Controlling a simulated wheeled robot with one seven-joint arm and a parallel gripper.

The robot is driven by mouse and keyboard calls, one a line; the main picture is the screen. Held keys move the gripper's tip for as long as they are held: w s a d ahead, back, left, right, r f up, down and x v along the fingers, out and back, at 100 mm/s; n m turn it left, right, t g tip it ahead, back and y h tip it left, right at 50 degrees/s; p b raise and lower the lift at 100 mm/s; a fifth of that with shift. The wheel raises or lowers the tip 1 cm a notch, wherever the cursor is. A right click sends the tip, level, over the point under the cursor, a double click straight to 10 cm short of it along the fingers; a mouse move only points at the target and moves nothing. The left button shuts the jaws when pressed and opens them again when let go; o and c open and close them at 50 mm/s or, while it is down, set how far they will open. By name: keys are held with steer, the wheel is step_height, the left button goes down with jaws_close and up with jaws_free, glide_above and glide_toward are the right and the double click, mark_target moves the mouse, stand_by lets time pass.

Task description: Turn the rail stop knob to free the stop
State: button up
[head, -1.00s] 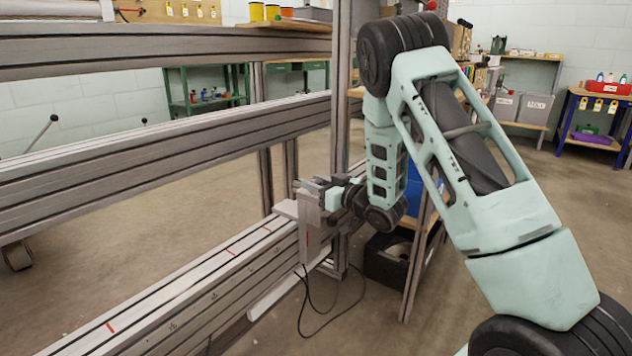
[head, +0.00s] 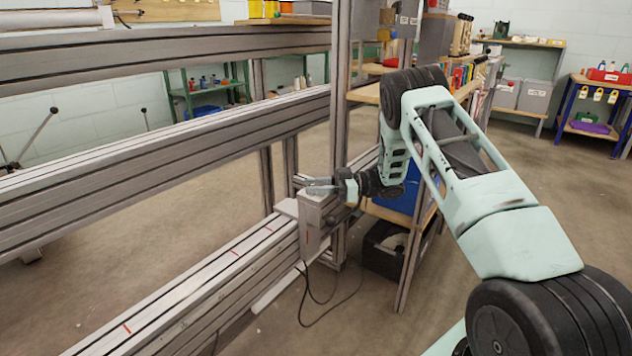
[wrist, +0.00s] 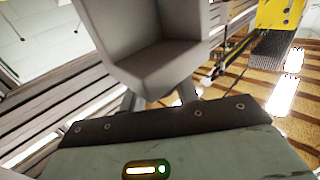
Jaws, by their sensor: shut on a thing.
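A grey upright block (head: 311,228), which looks like the rail stop, stands at the far end of the low rail (head: 225,270). A small dark protrusion (head: 331,220) shows on its right side; I cannot tell whether it is the knob. My gripper (head: 318,187) is at the top of the block, reaching in from the right. In the wrist view a large grey part (wrist: 150,50) fills the space before my gripper (wrist: 158,98), whose fingers are shut on its near end. Whether this part is the knob is unclear. The contact is mostly hidden.
A vertical post (head: 340,100) stands just behind the block, and a long middle beam (head: 160,155) crosses on the left. A dark cable (head: 335,305) hangs to the floor.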

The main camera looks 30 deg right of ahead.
mark_target(315, 183)
steer(key=shift+n+g+y, duration=0.4)
steer(key=shift+n+g, duration=0.1)
steer(key=shift+g, duration=0.2)
steer(key=o, duration=1)
steer(key=shift+c, duration=0.2)
step_height(315, 183, up, 10)
steer(key=p, duration=0.4)
steer(key=shift+p, duration=0.35)
steer(key=shift+a, duration=0.1)
